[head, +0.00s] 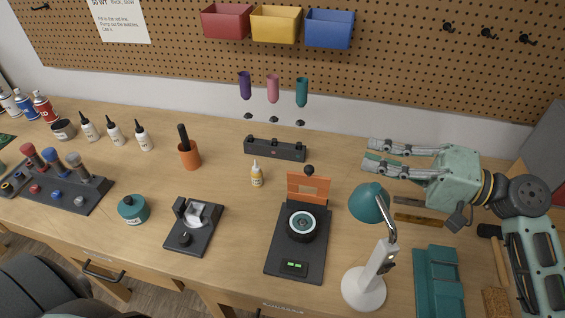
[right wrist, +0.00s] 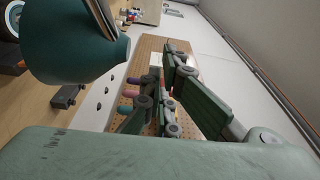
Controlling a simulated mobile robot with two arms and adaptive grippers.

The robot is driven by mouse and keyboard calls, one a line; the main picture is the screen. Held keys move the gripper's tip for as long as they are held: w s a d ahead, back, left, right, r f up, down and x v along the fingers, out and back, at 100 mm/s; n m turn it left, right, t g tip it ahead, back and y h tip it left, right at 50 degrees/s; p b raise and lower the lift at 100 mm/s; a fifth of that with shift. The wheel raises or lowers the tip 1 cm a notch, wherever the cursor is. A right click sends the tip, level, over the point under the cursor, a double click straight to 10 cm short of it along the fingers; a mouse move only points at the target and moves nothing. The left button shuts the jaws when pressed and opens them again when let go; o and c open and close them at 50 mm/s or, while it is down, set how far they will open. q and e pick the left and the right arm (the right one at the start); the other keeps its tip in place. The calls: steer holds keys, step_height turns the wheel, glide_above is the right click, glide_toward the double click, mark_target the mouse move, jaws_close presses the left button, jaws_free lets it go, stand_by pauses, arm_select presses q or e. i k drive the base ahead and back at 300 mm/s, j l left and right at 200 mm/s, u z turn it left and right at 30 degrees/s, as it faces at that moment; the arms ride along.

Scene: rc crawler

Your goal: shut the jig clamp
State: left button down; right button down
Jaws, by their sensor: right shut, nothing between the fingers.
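The jig (head: 285,262) is a dark plate on the bench with a round black wheel (head: 303,225) on it and a small green-lit display at its front. Its orange clamp flap (head: 310,188) stands upright at the back edge, raised off the wheel, with a black knob (head: 309,170) on top. My right gripper (head: 368,153) is to the right of and behind the flap, above the bench, apart from it. It is shut and empty, fingers pointing left. Its fingers also show in the right wrist view (right wrist: 160,100). My left gripper is not in view.
A desk lamp with a teal shade (head: 368,203) and white base (head: 364,289) stands right of the jig, close to my right gripper; the shade looms in the right wrist view (right wrist: 75,45). A glue bottle (head: 257,175) stands left of the flap. A black rack (head: 275,149) is behind.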

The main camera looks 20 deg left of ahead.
mark_target(294, 179)
steer(key=k, duration=1.25)
